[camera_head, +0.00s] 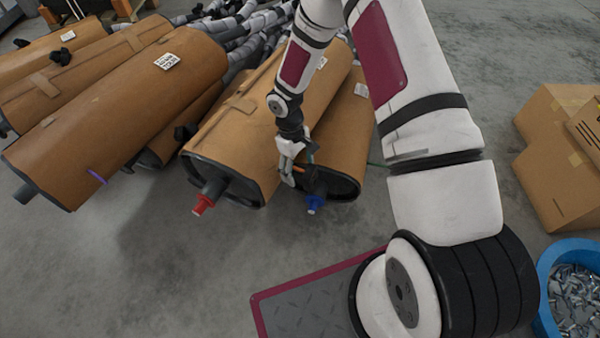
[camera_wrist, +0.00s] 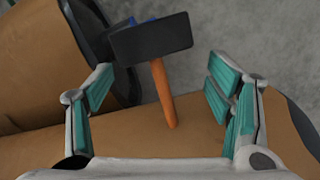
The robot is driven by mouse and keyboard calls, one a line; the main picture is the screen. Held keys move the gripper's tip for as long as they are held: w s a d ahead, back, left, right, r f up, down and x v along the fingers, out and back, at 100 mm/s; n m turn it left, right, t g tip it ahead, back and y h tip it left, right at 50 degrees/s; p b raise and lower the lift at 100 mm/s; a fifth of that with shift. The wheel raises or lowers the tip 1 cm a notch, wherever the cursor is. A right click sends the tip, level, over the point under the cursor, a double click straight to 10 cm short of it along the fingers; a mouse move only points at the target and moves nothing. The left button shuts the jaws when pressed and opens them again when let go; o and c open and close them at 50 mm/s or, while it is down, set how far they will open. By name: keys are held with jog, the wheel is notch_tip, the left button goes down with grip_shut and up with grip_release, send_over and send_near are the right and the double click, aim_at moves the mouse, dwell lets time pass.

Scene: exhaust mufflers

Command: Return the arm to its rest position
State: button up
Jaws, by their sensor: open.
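My gripper (camera_head: 290,160) is over the front ends of two brown-wrapped mufflers, with my arm reaching down from the top of the head view. In the wrist view my gripper (camera_wrist: 161,75) has its green-padded fingers wide apart. A mallet with a black head (camera_wrist: 150,40) and an orange handle (camera_wrist: 163,95) shows between the fingers, touching neither pad. Its support is unclear. One muffler (camera_head: 235,130) has a red plug (camera_head: 203,204) on its pipe. The muffler to its right (camera_head: 345,140) has a blue plug (camera_head: 314,205), mostly hidden behind the mallet head in the wrist view.
More wrapped mufflers (camera_head: 120,105) lie at the left. Cardboard boxes (camera_head: 560,185) and a blue bin (camera_head: 548,262) of metal parts stand at the right. Grey floor (camera_head: 170,270) is clear at the front left.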

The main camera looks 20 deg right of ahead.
notch_tip(320, 180, up, 24)
jog(key=s+d+m+h, duration=0.1)
jog(key=s+d, duration=0.1)
jog(key=d, duration=0.1)
jog(key=s+r+m+t, duration=0.1)
jog(key=s+r+m, duration=0.1)
jog(key=s+r, duration=0.75)
jog(key=s+a+r+m+y, duration=0.1)
jog(key=s+r, duration=0.2)
jog(key=s, duration=0.4)
jog(key=s+r+m+t, duration=0.1)
jog(key=s+r, duration=0.2)
jog(key=s, duration=0.4)
jog(key=s+a+r+m+y, duration=0.1)
jog(key=s+r, duration=0.2)
jog(key=s, duration=0.5)
notch_tip(320, 180, up, 37)
jog(key=t+p, duration=0.4)
jog(key=p, duration=3.1)
jog(key=shift+d+p, duration=0.25)
jog(key=shift+p, duration=0.05)
jog(key=shift+w+r, duration=0.1)
